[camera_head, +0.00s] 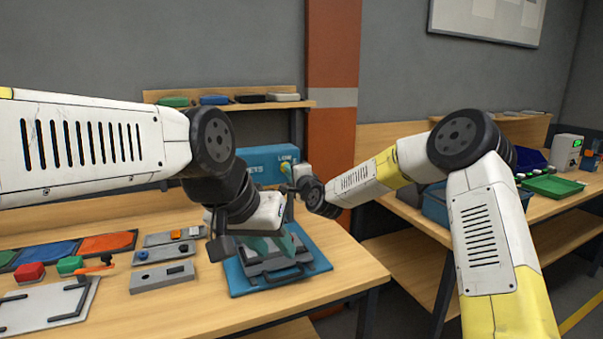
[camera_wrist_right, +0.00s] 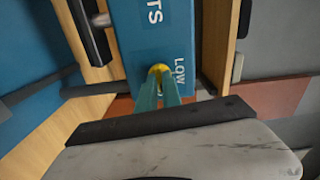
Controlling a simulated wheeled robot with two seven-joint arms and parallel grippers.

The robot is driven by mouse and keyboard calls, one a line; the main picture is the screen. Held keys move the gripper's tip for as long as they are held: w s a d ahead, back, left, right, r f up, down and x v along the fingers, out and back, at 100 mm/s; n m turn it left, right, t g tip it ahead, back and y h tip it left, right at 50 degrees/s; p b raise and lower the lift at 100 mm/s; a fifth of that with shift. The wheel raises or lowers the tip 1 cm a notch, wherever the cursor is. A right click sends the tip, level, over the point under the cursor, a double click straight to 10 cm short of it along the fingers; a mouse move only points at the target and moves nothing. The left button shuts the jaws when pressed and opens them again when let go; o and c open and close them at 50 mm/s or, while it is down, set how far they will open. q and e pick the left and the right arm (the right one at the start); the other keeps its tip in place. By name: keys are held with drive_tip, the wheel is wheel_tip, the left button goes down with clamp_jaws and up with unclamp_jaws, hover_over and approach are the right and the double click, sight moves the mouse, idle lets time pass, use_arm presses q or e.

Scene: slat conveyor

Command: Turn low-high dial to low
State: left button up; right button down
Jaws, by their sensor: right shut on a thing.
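A blue box (camera_head: 262,160) stands at the back of the bench, with white lettering that includes "LOW". In the right wrist view, the box face (camera_wrist_right: 142,38) shows "TS" and "LOW". A small yellow dial (camera_wrist_right: 158,69) sits beside the word "LOW". My right gripper (camera_wrist_right: 159,84) is shut on the dial, its teal fingers covering part of it. Its pointer direction and any "HIGH" mark are hidden. In the head view, my right gripper (camera_head: 286,170) is at the box's right end. My left gripper (camera_head: 281,243) is low over a grey device; its finger gap is unclear.
The grey device (camera_head: 280,270) lies on a blue mat (camera_head: 318,262) at the bench's right end. Grey panels (camera_head: 165,277) and coloured blocks (camera_head: 70,265) are on the left. A shelf (camera_head: 225,104) holds small items behind. Another bench (camera_head: 385,135) stands at right.

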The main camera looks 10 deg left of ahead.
drive_tip(key=shift+f+n, duration=0.1)
drive_tip(key=shift+n, duration=8.3)
drive_tip(key=c, duration=1.5)
unclamp_jaws()
drive_tip(key=v, duration=0.7)
drive_tip(key=shift+s+d, duration=0.25)
drive_tip(key=shift+s, duration=0.1)
